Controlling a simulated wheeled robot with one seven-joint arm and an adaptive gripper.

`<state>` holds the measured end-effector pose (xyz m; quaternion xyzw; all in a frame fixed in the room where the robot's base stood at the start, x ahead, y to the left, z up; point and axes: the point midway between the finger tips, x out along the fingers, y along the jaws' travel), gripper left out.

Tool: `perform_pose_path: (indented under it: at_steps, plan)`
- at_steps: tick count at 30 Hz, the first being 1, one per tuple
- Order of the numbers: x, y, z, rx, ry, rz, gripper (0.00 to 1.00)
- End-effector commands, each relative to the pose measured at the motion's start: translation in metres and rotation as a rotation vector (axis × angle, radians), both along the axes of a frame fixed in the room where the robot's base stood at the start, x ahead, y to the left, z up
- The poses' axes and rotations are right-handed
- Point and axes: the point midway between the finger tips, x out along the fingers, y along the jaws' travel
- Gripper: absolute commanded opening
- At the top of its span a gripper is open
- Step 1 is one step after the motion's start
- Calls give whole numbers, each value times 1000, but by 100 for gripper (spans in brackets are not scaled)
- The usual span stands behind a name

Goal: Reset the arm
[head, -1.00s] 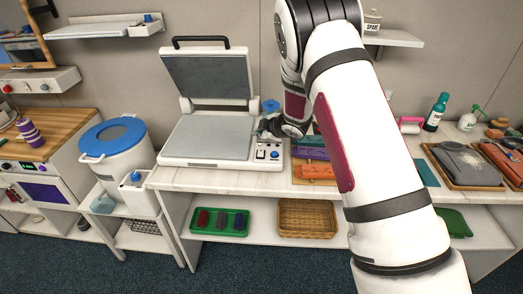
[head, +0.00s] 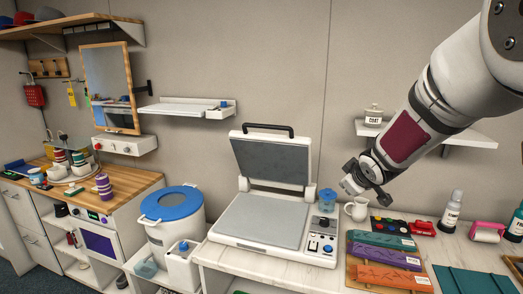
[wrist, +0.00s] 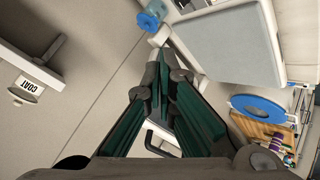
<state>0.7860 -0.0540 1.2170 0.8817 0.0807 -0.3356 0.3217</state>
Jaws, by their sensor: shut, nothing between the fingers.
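My gripper (head: 346,188) hangs at the end of my arm, to the right of the open heat press, with its fingers pointing left and down. In the wrist view the gripper (wrist: 163,58) has its dark green fingers together at the tips with nothing between them. The heat press (head: 262,220) stands on the white counter with its lid (head: 270,160) raised. The press also shows in the wrist view (wrist: 225,45). The gripper is in the air and appears to touch nothing.
A blue-topped item (head: 327,197) and a white pitcher (head: 356,209) stand below the gripper. A wall shelf (head: 465,138) with a COAT jar (head: 373,117) is behind the arm. A blue-lidded bin (head: 171,203) stands left.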

Motion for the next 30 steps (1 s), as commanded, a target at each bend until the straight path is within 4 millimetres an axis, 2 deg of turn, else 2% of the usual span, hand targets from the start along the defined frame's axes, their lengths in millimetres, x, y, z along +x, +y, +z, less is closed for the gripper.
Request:
perform_pose_path:
  at_steps: [1, 6, 13, 19, 24, 27, 30]
  plan:
    - [-17, -2, 18, 23, 1, -38, 0]
    - [-79, -5, 55, 108, 45, -170, 0]
    - [-175, 3, 84, 235, 122, -312, 0]
    - [-262, 21, 91, 346, 203, -401, 0]
    - [-328, 39, 85, 425, 275, -451, 0]
    - [-354, 47, 81, 454, 307, -467, 0]
    - [-370, 52, 77, 473, 327, -476, 0]
